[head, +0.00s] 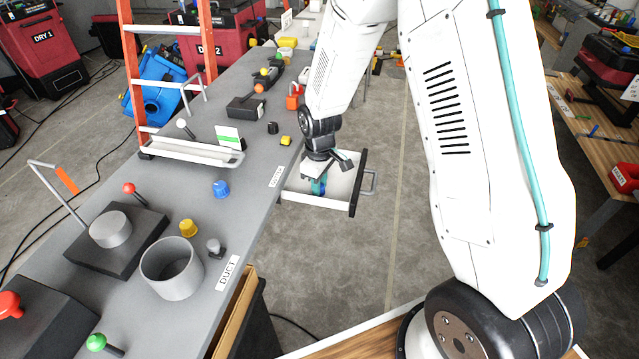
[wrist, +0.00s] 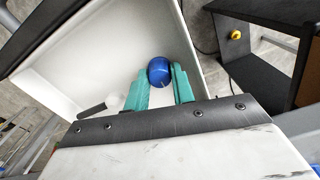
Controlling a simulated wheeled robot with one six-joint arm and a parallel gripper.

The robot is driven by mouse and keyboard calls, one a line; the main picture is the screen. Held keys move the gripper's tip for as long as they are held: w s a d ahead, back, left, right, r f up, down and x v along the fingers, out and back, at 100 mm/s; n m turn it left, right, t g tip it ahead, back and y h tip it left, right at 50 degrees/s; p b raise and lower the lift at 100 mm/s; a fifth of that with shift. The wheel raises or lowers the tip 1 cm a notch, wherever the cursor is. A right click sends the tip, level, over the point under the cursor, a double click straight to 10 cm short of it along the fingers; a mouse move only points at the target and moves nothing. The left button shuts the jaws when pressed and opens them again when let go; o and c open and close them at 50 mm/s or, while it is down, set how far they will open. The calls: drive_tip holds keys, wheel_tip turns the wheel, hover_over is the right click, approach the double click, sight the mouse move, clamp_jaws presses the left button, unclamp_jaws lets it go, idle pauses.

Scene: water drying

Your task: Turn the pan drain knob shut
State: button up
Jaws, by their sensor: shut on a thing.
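My gripper (head: 318,187) reaches down into an open white drawer (head: 293,190) at the bench's right side. In the wrist view its teal fingers (wrist: 160,85) are shut on a round blue object (wrist: 158,70), with the drawer's white walls around it. A shallow white pan (head: 190,149) sits on the grey bench, with a white-topped lever (head: 184,126) behind it. I cannot tell which knob is the pan's drain knob.
An orange ladder (head: 133,75) stands behind the pan. A grey cup (head: 172,268) and a dark block with a grey cylinder (head: 110,229) occupy the near bench. A dark shelf unit (wrist: 275,50) is right of the drawer.

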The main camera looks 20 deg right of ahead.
drive_tip(key=o, duration=1)
drive_tip(key=shift+r, duration=3.95)
